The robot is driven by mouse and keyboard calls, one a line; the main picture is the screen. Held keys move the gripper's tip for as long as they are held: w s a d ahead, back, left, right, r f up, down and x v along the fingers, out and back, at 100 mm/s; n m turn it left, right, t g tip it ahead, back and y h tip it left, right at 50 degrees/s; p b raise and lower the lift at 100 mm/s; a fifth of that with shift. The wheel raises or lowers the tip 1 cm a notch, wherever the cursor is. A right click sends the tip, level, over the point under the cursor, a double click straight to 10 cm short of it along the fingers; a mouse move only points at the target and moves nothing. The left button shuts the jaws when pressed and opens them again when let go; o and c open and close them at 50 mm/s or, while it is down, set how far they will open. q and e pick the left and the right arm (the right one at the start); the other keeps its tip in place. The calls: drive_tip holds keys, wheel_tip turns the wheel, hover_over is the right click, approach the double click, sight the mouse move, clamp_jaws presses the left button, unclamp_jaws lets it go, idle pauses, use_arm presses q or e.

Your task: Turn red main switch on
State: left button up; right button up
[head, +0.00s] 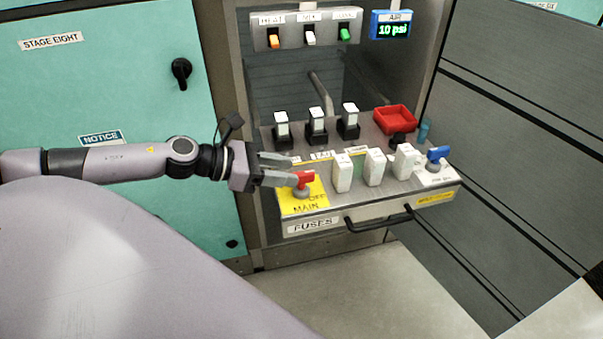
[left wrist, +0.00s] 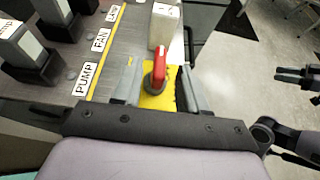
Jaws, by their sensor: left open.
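The red main switch (head: 303,182) is a red lever on a grey round base, on a yellow plate (head: 302,201) marked OFF and MAIN at the panel's left front corner. My left gripper (head: 284,170) is open at the switch, coming from the left. In the left wrist view the red lever (left wrist: 160,65) stands between the two spread fingers (left wrist: 158,82), with gaps on both sides. I cannot tell whether the fingers touch it.
White fuse blocks (head: 374,167) stand right of the switch, with a blue switch (head: 437,157) beyond. Black-based white-topped modules (head: 317,125) and a red tray (head: 395,119) are behind. A black drawer handle (head: 379,220) juts from the front.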

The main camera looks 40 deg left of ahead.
sight(299, 173)
use_arm(q)
drive_tip(key=shift+p+x, duration=0.55)
drive_tip(key=shift+x, duration=1.7)
clamp_jaws()
